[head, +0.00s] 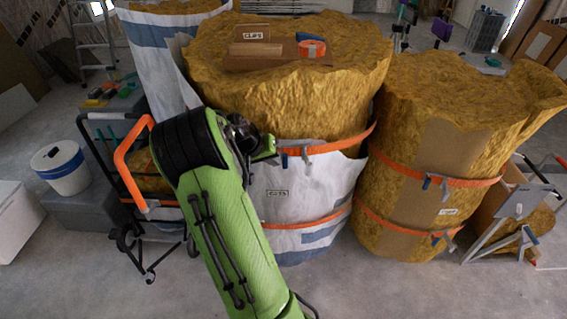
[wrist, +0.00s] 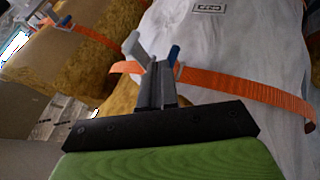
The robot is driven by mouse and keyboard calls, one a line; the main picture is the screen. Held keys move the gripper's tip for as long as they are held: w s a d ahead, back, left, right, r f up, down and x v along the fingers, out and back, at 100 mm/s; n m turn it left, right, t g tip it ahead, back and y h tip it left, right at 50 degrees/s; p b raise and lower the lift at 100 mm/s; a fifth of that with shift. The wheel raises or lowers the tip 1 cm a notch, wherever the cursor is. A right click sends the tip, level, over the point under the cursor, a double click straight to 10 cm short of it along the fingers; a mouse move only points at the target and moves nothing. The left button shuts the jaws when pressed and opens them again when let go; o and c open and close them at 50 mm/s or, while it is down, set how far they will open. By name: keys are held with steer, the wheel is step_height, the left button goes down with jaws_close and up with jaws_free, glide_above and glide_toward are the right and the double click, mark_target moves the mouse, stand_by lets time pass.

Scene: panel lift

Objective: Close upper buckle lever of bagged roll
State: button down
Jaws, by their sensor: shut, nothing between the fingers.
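The bagged roll (head: 310,185) stands in the middle of the head view, a yellow wool roll in a white bag. An orange upper strap (head: 335,147) runs around it and also shows in the wrist view (wrist: 250,92). On this strap is the upper buckle, with a grey part (wrist: 131,45) and a blue-tipped lever (wrist: 174,54). The lever stands out from the strap. My gripper (wrist: 157,82) is shut and empty, its fingertips close to the buckle, between the grey part and the lever. I cannot tell whether they touch. In the head view, my arm partly hides this spot.
A lower orange strap (head: 310,221) circles the same roll. An unbagged roll (head: 420,150) with two straps stands close on the right. A cart with an orange handle (head: 128,165) and a white bucket (head: 65,170) are on the left. Cardboard and tape (head: 312,47) lie on top.

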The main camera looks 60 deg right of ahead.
steer(key=s+d+f+b, duration=0.2)
steer(key=s+d+f, duration=0.2)
steer(key=d+f, duration=0.2)
steer(key=shift+s+d+f, duration=0.35)
steer(key=shift+d+f, duration=0.05)
steer(key=shift+d, duration=0.25)
steer(key=shift+s, duration=0.1)
